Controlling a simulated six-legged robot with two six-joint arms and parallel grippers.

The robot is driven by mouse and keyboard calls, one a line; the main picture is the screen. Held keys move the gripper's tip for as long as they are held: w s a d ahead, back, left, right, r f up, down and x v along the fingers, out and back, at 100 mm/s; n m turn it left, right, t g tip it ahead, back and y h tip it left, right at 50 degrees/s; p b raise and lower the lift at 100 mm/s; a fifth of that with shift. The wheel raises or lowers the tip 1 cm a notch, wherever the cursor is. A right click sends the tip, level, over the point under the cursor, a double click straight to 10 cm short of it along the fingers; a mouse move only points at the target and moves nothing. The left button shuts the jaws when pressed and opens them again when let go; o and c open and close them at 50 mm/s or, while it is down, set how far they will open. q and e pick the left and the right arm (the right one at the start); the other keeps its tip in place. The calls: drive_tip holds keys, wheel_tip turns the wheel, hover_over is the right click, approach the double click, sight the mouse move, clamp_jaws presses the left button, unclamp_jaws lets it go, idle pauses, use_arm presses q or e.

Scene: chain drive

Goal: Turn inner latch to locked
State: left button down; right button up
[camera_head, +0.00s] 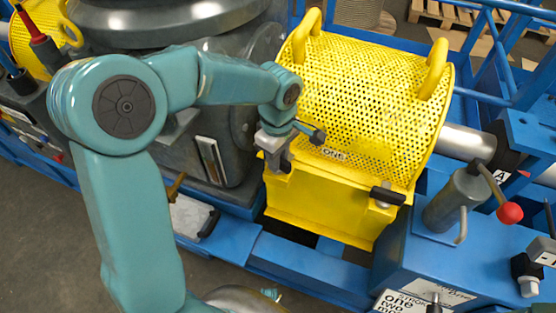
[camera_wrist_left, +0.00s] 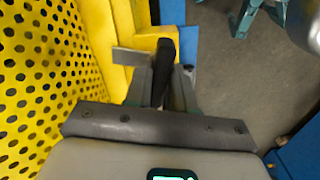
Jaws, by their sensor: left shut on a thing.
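The yellow perforated guard (camera_head: 365,90) covers the drive, with a flat yellow front below its curved mesh. My left gripper (camera_head: 276,160) is at the left end of that front. In the left wrist view the left gripper (camera_wrist_left: 166,90) is shut on a black latch handle (camera_wrist_left: 166,50), which I take as the inner latch. The handle stands between the fingers, beside the yellow guard. In the head view the gripper hides most of this latch. A second latch (camera_head: 387,196) with a black handle sits at the right end of the front, its handle lying roughly sideways. My right gripper is not in view.
A grey cylinder with a red-knobbed lever (camera_head: 508,212) stands on the blue frame (camera_head: 320,262) at the right. Two yellow grab handles (camera_head: 435,68) rise from the guard. A large grey machine housing (camera_head: 215,100) is close behind my left arm. Open floor lies in front.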

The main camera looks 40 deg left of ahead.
use_arm(q)
drive_tip(key=shift+a+n+b, duration=0.1)
drive_tip(key=shift+n+b, duration=0.45)
drive_tip(key=shift+n, duration=1.05)
drive_tip(key=shift+r, duration=0.1)
drive_tip(key=c, duration=1)
unclamp_jaws()
drive_tip(key=shift+c, duration=0.2)
wheel_tip(320, 180, up, 16)
drive_tip(key=p, duration=0.3)
drive_tip(key=shift+r, duration=0.15)
drive_tip(key=shift+s, duration=0.15)
